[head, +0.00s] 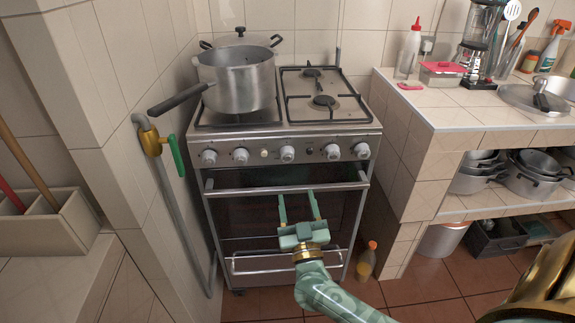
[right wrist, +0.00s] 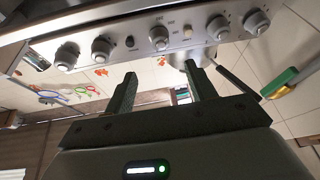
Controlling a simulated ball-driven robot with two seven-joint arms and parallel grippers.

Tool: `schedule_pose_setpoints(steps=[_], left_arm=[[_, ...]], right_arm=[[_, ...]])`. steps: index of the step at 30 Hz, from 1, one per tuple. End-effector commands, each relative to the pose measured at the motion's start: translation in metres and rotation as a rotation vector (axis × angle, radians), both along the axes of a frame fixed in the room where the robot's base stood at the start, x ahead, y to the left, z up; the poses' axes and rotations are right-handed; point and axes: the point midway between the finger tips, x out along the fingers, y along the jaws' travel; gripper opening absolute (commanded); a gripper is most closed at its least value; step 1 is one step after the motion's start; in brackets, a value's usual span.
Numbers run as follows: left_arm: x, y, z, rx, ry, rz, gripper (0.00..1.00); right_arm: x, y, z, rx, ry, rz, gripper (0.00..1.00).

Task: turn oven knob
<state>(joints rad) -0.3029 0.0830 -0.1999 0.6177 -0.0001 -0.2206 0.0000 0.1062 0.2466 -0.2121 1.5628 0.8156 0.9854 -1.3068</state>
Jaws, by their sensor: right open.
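The stove (head: 277,126) has a front panel with a row of several round silver-grey knobs. The middle oven knob (head: 287,153) sits between knobs on both sides. It also shows in the right wrist view (right wrist: 158,37), with the panel across the top. My right gripper (head: 297,196) is in front of the oven door, below the knob row. Its two green fingers are apart with nothing between them, and they also show in the right wrist view (right wrist: 160,69). The fingers appear apart from the knobs. My left gripper is in neither view.
A metal pot (head: 236,83) with a long handle stands on the left burners. The oven door handle (head: 287,188) runs below the knobs. A yellow gas valve with a green lever (head: 174,154) is on the left wall. A small bottle (head: 367,262) stands on the floor.

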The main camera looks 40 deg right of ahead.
Motion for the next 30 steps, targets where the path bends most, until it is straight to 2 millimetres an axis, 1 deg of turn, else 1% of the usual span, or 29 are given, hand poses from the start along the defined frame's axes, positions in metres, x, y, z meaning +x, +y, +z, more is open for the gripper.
schedule_pose_setpoints(steps=[1, 6, 9, 12, 15, 18, 27, 29, 30], left_arm=[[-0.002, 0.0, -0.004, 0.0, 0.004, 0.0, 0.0], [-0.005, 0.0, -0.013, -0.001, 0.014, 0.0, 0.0], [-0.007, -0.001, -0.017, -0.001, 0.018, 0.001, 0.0], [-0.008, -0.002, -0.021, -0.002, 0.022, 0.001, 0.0], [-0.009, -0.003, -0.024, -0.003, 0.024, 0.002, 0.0], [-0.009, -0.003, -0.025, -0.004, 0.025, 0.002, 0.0], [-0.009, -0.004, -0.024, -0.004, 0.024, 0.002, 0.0], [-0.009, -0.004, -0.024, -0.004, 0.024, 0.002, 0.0], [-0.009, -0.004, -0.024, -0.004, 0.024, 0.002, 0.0]], right_arm=[[0.011, -0.006, 0.003, -0.003, -0.002, 0.001, 0.56], [0.048, -0.023, 0.018, -0.003, 0.0, 0.001, 0.56], [0.067, -0.032, 0.027, -0.002, 0.001, 0.001, 0.56], [0.081, -0.039, 0.033, -0.003, 0.003, 0.002, 0.56], [0.091, -0.044, 0.038, -0.002, 0.004, 0.001, 0.56], [0.097, -0.046, 0.042, -0.004, 0.003, 0.001, 0.56], [0.098, -0.047, 0.044, -0.002, 0.003, 0.002, 0.56], [0.098, -0.047, 0.044, -0.002, 0.003, 0.002, 0.39], [0.098, -0.047, 0.044, -0.002, 0.003, 0.002, 0.28]])
